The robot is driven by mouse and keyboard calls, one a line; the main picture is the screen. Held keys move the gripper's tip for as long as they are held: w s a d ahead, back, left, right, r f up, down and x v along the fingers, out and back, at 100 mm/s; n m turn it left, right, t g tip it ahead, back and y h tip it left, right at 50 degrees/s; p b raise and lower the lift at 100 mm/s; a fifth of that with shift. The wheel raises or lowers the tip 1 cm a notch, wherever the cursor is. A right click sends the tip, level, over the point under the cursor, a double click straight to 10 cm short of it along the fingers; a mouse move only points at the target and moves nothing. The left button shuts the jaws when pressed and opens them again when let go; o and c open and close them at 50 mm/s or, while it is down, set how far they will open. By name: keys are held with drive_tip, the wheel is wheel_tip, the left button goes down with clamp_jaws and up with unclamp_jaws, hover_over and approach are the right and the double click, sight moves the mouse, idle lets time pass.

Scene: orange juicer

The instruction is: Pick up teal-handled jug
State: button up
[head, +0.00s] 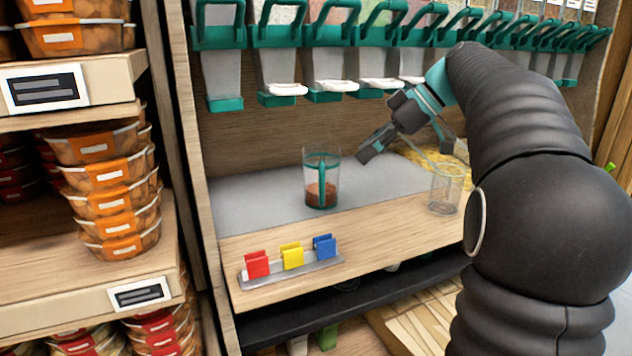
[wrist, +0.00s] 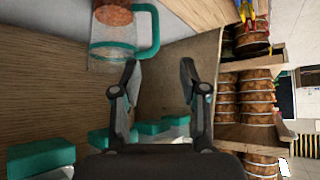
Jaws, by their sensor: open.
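The teal-handled jug (head: 314,182) stands upright on the grey counter in the head view. It is clear, with a teal handle facing the front and reddish-brown contents in its lower part.
A second clear container (head: 445,190) stands on the counter to the right, below my arm. Red, yellow and blue clips (head: 292,257) sit on a strip at the front edge. Teal-trimmed dispensers (head: 330,60) hang above. Shelves of packed tubs (head: 110,190) stand at left.

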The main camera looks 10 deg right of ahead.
sight(321, 181)
drive_tip(key=shift+w+b+x, duration=0.2)
drive_tip(key=shift+b+x, duration=0.05)
drive_tip(key=shift+x, duration=3.15)
drive_tip(key=shift+w+b+x, duration=0.15)
drive_tip(key=shift+b+x, duration=0.1)
drive_tip(key=shift+x, duration=3.1)
drive_tip(key=shift+r, duration=0.2)
clamp_jaws()
